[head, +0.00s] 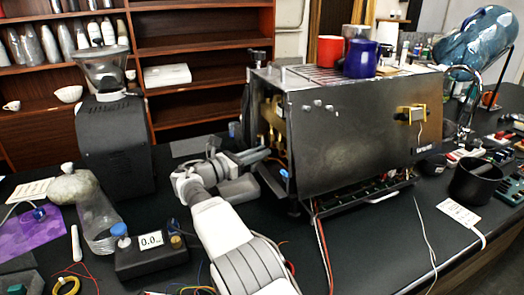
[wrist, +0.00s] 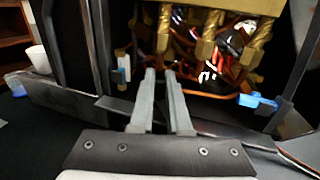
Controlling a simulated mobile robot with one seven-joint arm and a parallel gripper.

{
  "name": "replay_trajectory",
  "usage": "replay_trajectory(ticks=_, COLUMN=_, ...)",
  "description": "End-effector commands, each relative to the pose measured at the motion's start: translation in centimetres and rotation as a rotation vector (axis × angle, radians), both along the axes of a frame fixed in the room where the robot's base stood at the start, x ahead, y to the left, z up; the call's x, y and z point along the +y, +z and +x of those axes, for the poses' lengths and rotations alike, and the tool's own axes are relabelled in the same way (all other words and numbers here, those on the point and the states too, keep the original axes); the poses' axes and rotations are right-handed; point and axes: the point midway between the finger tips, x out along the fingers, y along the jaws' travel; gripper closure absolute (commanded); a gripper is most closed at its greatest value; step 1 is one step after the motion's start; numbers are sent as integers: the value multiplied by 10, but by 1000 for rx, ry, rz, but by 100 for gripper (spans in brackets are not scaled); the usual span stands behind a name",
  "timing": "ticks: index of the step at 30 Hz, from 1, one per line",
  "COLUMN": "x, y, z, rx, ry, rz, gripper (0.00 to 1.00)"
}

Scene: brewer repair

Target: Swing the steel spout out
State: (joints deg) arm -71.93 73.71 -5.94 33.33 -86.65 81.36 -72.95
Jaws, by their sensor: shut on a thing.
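The espresso machine (head: 365,135) is a large steel box on the black bench, its front side facing left and open to brass pipes. My gripper (head: 266,154) is at that open front, low down. In the wrist view my gripper (wrist: 160,72) points at the inside, its two grey fingers nearly together just below the brass pipes (wrist: 205,35). It is shut on a thin part, the steel spout, which is mostly hidden between the fingertips and hard to make out.
Blue-tipped fittings (wrist: 258,102) sit beside the opening. A black grinder (head: 115,145) stands at left. Red (head: 330,50) and blue (head: 361,58) mugs stand on the machine. Wires hang below it.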

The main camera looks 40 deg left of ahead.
Motion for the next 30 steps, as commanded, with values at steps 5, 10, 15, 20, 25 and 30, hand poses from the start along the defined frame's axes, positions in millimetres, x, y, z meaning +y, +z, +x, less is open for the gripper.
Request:
replay_trajectory(ticks=5, x=0, y=1, z=0, rx=-2, ry=1, rz=2, gripper=100)
replay_trajectory(ticks=10, x=0, y=2, z=0, rx=-2, ry=1, rz=2, gripper=100)
replay_trajectory(ticks=15, x=0, y=1, z=0, rx=-2, ry=1, rz=1, gripper=72)
replay_trajectory(ticks=20, x=0, y=1, z=0, rx=-1, ry=0, rz=1, gripper=72)
replay_trajectory(ticks=25, x=3, y=1, z=-10, rx=-2, ry=3, rz=0, gripper=72)
replay_trajectory(ticks=30, x=10, y=1, z=-40, rx=-2, ry=4, rz=1, gripper=72)
